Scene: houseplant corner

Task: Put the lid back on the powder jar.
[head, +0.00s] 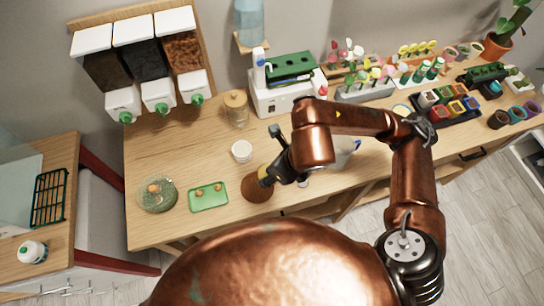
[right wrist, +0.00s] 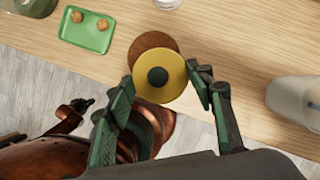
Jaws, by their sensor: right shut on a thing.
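My right gripper (head: 272,174) is shut on the lid, a yellow disc with a dark round knob (right wrist: 158,78); the lid's edge shows in the head view (head: 264,177). The lid is over the front part of a round brown mat (head: 254,190), which it partly covers in the right wrist view (right wrist: 153,43); the gap between them is hard to judge. A small white open jar (head: 242,151), seemingly the powder jar, stands on the table just behind the mat. Only its edge shows at the top of the right wrist view (right wrist: 167,3). My left gripper is not in view.
A green tray (head: 208,205) with small round brown things and a glass bowl (head: 157,207) lie left of the mat. A lidded glass jar (head: 237,121) stands behind the white jar. A pale container (right wrist: 291,98) is right of the gripper. Wood is bare around the white jar.

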